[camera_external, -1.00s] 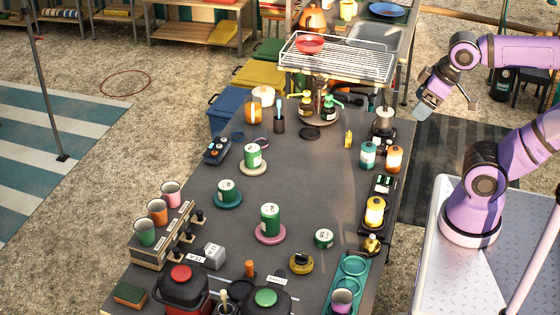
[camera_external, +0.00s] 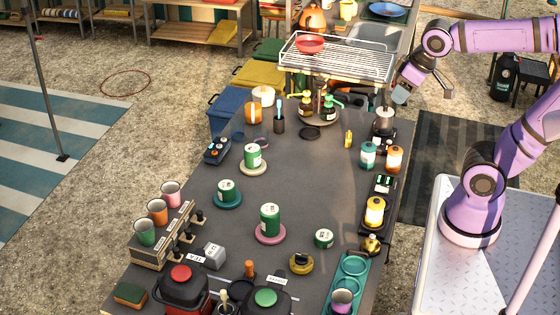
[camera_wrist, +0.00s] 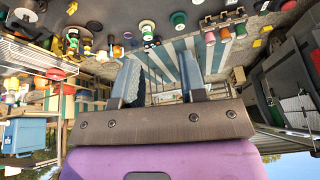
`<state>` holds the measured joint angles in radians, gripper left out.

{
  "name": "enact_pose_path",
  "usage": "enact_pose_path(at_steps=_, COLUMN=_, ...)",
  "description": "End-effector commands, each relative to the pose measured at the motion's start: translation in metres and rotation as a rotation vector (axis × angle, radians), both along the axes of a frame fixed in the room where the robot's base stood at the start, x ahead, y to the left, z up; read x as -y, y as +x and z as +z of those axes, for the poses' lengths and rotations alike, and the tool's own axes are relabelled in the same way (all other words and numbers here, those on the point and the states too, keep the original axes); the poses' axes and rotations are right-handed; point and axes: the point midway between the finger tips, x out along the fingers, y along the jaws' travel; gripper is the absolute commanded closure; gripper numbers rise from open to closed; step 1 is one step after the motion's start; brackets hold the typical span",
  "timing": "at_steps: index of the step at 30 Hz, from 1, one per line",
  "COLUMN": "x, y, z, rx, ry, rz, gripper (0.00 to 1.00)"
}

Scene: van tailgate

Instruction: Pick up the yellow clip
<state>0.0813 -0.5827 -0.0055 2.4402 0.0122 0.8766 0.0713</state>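The yellow clip (camera_external: 348,138) is a small yellow thing on the dark tabletop, toward the far right part of the table. It stands left of the metal burner and pot and right of a round black disc. I cannot pick it out for sure in the wrist view. My gripper (camera_external: 422,92) is in the air beyond the table's far right edge, up and to the right of the clip. In the wrist view its two blue-grey fingers (camera_wrist: 160,88) are apart with nothing between them.
A wire rack (camera_external: 338,58) with a red bowl stands behind the table's far end. Pump bottles on a round tray (camera_external: 318,115) stand left of the clip. Teal and orange lanterns (camera_external: 382,158) are close to its front right. The table (camera_external: 310,175) is bare in front of the clip.

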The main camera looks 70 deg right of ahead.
Motion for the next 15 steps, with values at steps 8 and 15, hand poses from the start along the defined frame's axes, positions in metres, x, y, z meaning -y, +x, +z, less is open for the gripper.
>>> enact_pose_path(at_steps=8, x=0.049, y=0.077, z=-0.013, rx=-0.072, ry=0.056, rz=-0.214, gripper=0.62)
enact_pose_path(at_steps=15, x=0.105, y=0.136, z=-0.043, rx=-0.128, ry=0.103, rz=-0.398, gripper=0.62)
